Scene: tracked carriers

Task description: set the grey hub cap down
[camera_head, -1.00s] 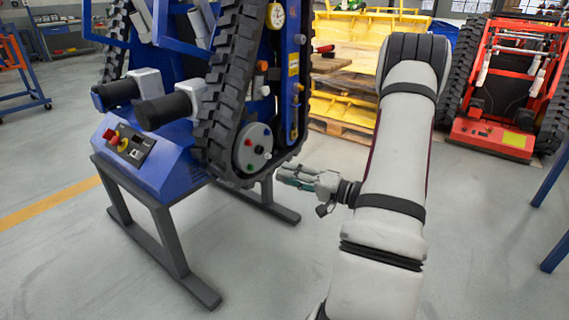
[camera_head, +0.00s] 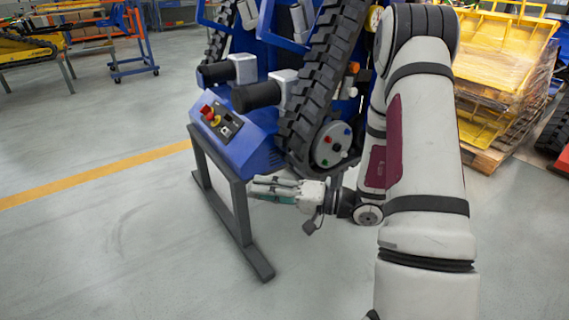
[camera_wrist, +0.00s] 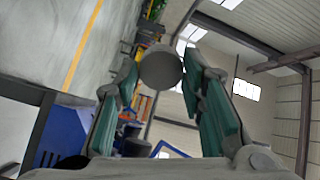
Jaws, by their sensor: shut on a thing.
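A grey, round, flat-faced piece that looks like the hub cap (camera_wrist: 160,67) sits between the fingertips of my gripper (camera_wrist: 158,72) in the wrist view. My gripper is shut on it, with one green-padded finger on each side. In the head view my gripper (camera_head: 266,189) reaches left, low in front of the blue carrier (camera_head: 258,150) and close to its dark stand (camera_head: 241,208). The cap cannot be made out clearly there. The carrier's grey wheel hub (camera_head: 331,145), with coloured knobs, is above and right of my gripper.
The carrier's black track (camera_head: 311,88) rises above my gripper. Yellow pallets (camera_head: 507,60) stand at the back right. An orange and blue trestle (camera_head: 130,45) is at the back left. Open grey floor with a yellow line (camera_head: 95,176) lies to the left.

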